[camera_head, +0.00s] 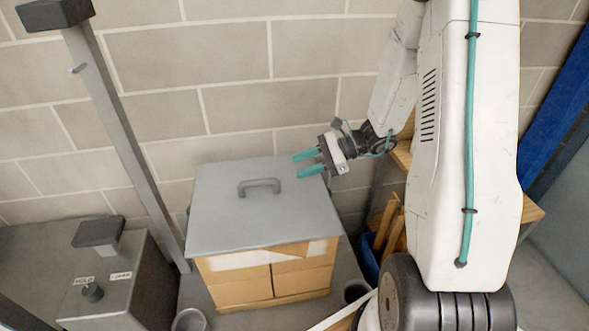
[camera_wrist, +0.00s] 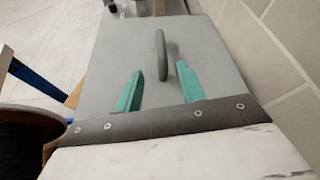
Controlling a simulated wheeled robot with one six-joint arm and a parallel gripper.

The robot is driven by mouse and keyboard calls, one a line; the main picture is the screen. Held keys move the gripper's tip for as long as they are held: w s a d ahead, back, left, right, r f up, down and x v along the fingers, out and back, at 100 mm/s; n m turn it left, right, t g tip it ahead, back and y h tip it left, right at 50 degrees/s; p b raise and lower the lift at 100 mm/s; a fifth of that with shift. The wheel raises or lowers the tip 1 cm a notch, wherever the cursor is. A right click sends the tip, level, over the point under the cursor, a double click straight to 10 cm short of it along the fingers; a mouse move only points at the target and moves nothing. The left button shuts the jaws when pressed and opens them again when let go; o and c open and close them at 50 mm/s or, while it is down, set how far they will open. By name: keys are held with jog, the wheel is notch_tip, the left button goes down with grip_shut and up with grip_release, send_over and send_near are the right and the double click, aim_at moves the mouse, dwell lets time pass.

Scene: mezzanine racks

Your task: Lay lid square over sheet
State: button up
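The grey lid (camera_head: 225,215) with a dark handle (camera_head: 259,186) lies on top of a stack of cardboard boxes (camera_head: 270,285). A pale sheet (camera_head: 235,260) shows under the lid's front edge, with a brown flap at its right part. My gripper (camera_head: 300,164) is at the lid's back right corner, its teal fingers apart and pointing toward the handle. In the wrist view the lid (camera_wrist: 120,60) lies ahead of the open fingers (camera_wrist: 162,88), and the handle (camera_wrist: 161,55) stands beyond and between their tips. Nothing is between the fingers. Most of the sheet is hidden under the lid.
A grey control box (camera_head: 120,285) with a knob stands at left, beside a slanted grey post (camera_head: 130,140). A block wall (camera_head: 230,60) is close behind. Small round containers (camera_head: 190,320) stand near the stack's base. A wooden shelf and blue upright (camera_head: 555,115) are at right.

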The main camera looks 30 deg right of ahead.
jog(key=s+a+r+n+g+h, duration=0.55)
jog(key=s+a+r+n, duration=0.45)
jog(key=s+r+n, duration=0.25)
jog(key=s+d+r+n+t+h, duration=0.1)
jog(key=s+r+n+h, duration=0.2)
jog(key=s, duration=0.3)
jog(key=s+d+r+n+t+h, duration=0.1)
jog(key=s+d+r+n+h, duration=0.1)
jog(key=s, duration=0.5)
jog(key=shift+s+d+r+n+h, duration=0.2)
jog(key=shift+r+n+h, duration=0.6)
jog(key=shift+n+h, duration=0.35)
jog(key=shift+a, duration=0.1)
